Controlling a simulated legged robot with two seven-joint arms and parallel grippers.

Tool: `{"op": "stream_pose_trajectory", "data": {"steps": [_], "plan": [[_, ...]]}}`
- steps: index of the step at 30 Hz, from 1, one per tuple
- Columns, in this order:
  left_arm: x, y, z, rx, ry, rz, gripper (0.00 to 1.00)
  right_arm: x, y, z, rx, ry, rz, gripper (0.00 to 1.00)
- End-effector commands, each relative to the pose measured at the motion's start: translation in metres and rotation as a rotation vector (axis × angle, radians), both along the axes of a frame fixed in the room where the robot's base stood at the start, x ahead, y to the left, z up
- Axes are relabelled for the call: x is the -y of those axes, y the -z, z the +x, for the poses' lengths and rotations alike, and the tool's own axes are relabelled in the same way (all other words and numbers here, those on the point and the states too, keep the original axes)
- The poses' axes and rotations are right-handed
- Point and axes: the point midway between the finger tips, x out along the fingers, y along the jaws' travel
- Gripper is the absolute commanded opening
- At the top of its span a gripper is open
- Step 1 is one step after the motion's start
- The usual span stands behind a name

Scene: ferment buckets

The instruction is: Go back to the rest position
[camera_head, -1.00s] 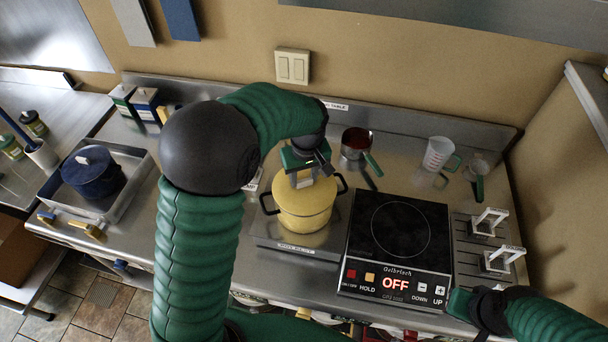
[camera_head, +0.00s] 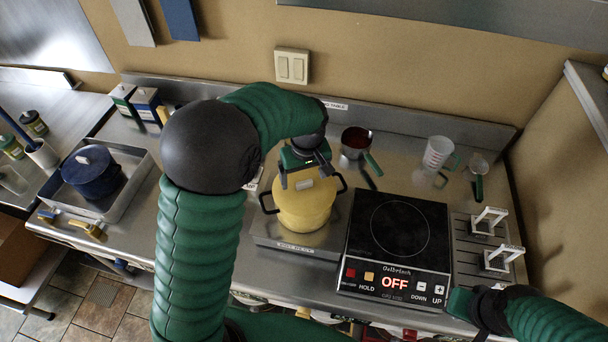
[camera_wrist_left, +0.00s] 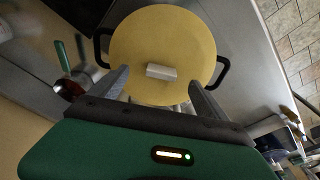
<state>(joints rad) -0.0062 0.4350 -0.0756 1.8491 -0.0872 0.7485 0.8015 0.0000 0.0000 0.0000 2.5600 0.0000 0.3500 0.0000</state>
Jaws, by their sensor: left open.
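My left gripper (camera_head: 303,175) is open above the yellow pot (camera_head: 303,215), close to the lid's pale handle. In the left wrist view the two fingers of my left gripper (camera_wrist_left: 160,82) are spread apart, with the lid's white block handle (camera_wrist_left: 161,72) beyond them and free of both. The yellow lid (camera_wrist_left: 165,35) lies on the pot, with a black handle at each side. The pot stands on a metal plate (camera_head: 270,240) with a label at its front. My right gripper (camera_head: 462,303) is at the lower right by the counter's front edge; its fingers are hard to make out.
Right of the pot is a black induction cooker (camera_head: 400,230) showing OFF. A red-filled saucepan (camera_head: 356,142), a measuring cup (camera_head: 438,152) and a scoop (camera_head: 479,168) stand behind. A blue pot (camera_head: 92,172) sits in a metal tray (camera_head: 132,185) at left. White-handled stands (camera_head: 497,258) are at right.

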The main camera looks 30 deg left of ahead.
Motion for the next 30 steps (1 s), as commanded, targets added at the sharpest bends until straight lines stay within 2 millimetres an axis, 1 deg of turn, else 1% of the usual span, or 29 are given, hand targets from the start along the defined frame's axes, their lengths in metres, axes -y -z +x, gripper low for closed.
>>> {"op": "stream_pose_trajectory", "data": {"steps": [8,11,30], "plan": [[0.000,0.000,0.000,0.000,0.000,0.000,0.88,0.000,0.000,0.000,0.000,0.000,0.000,0.00],[0.000,-0.004,0.000,0.000,0.000,0.000,0.88,0.000,-0.004,0.000,0.000,0.000,0.000,0.00],[0.000,-0.051,0.000,0.000,0.000,0.000,0.88,0.000,-0.044,0.000,0.000,0.000,0.000,0.00]]}}
